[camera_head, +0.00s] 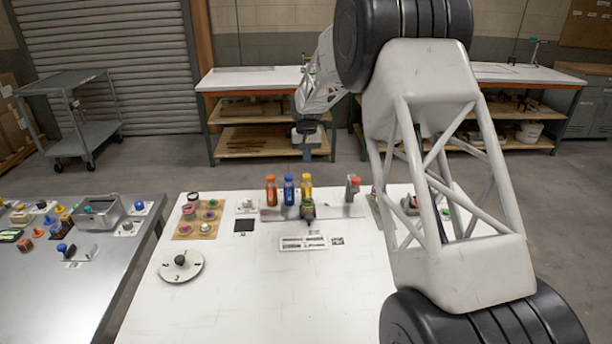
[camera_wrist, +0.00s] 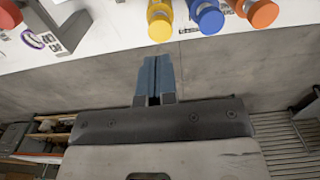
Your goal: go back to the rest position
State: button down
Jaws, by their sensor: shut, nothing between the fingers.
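My gripper (camera_head: 307,156) hangs in the air behind the white table in the head view, above and beyond the row of bottles. In the wrist view its two blue fingers (camera_wrist: 155,60) are pressed together with nothing between them. An orange bottle (camera_head: 271,191), a blue bottle (camera_head: 289,192) and a yellow bottle (camera_head: 306,189) stand upright in a row near the table's back edge. The wrist view shows the tops of the yellow (camera_wrist: 160,22), blue (camera_wrist: 207,17) and orange (camera_wrist: 261,12) bottles, apart from the fingers.
A grey bottle with a red cap (camera_head: 353,188) stands right of the row. The white table (camera_head: 245,290) also bears a round dial plate (camera_head: 181,266) and a slotted white plate (camera_head: 303,243). A metal table (camera_head: 60,295) with small items is at left. My arm hides the right side.

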jog(key=s+d+r, duration=0.2)
jog(key=s+r, duration=0.4)
jog(key=s, duration=0.4)
jog(key=s+d+r+t, duration=0.1)
jog(key=s+d+r, duration=0.3)
jog(key=s, duration=0.5)
jog(key=s+d+r, duration=0.1)
jog(key=s+r, duration=0.6)
jog(key=s, duration=0.3)
jog(key=s+d+f, duration=0.2)
jog(key=s, duration=1.5)
jog(key=s+d+f+t, duration=0.1)
jog(key=s+d, duration=0.1)
jog(key=s, duration=1.5)
jog(key=shift+s+d+f+t, duration=0.2)
jog(key=shift+s+f+t, duration=0.1)
jog(key=shift+f, duration=0.1)
